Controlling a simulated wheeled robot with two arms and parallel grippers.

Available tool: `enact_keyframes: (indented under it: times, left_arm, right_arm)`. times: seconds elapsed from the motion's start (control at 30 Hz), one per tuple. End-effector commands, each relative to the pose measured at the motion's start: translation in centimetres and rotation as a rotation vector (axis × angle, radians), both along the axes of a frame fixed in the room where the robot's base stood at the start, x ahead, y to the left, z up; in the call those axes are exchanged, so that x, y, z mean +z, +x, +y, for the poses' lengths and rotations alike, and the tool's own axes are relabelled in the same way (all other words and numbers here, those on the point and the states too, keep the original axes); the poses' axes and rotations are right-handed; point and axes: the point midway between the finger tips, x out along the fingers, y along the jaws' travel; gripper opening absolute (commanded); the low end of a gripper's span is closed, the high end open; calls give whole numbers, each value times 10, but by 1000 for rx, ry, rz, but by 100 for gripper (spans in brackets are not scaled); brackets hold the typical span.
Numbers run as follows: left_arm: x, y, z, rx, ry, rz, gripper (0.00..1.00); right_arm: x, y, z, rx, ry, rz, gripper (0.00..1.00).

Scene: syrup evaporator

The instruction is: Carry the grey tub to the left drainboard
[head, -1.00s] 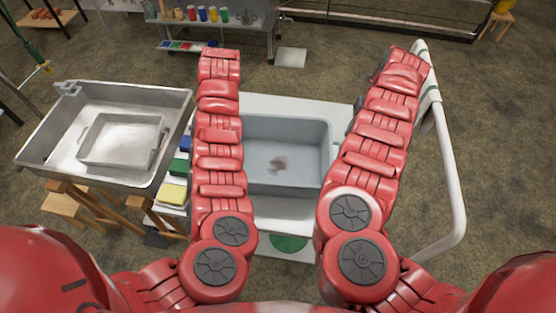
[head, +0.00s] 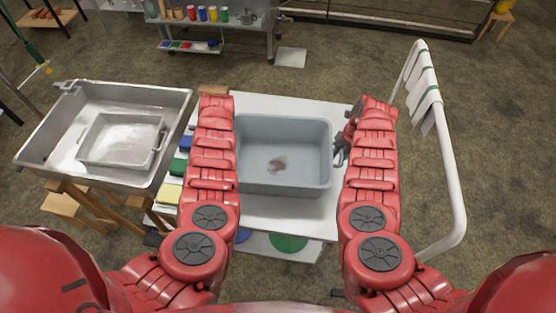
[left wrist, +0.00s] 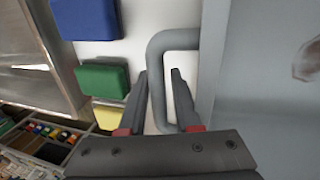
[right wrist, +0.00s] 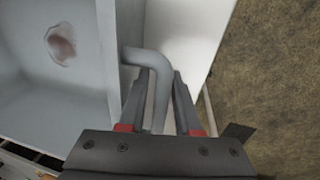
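The grey tub (head: 285,184) stands upright on a white tabletop in the middle of the head view, with a brownish stain on its floor. My right gripper (head: 340,150) is at the tub's right side. In the right wrist view, my right gripper (right wrist: 160,72) is open, its fingers on either side of the tub's grey tube handle (right wrist: 158,100). In the left wrist view, my left gripper (left wrist: 160,72) is open, its fingers on either side of the other handle (left wrist: 158,52). My left arm hides that gripper in the head view. I cannot tell which surface is the left drainboard.
A steel basin (head: 38,138) holding a smaller metal pan (head: 118,160) stands at the left. Blue, green and yellow blocks (left wrist: 102,80) lie between it and the tub. A white rail (head: 455,190) with striped cloths stands at the right.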

Motion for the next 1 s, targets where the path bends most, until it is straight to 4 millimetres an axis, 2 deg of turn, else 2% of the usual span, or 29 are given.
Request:
enact_keyframes:
  times: [0.27, 0.43, 0.47, 1.0]
  left_arm:
    - [0, 1, 0, 0, 0, -2, 32]
    - [0, 1, 0, -1, 0, -3, 2]
    - [0, 1, -1, -1, -1, -3, 0]
    - [0, 1, -1, -2, -1, -4, 0]
  right_arm:
    - [-1, 0, 0, 0, 0, -1, 32]
    - [0, 0, 0, 1, 0, -1, 2]
    - [0, 0, 0, 1, 0, -1, 0]
    - [0, 0, 0, 1, 0, -1, 0]
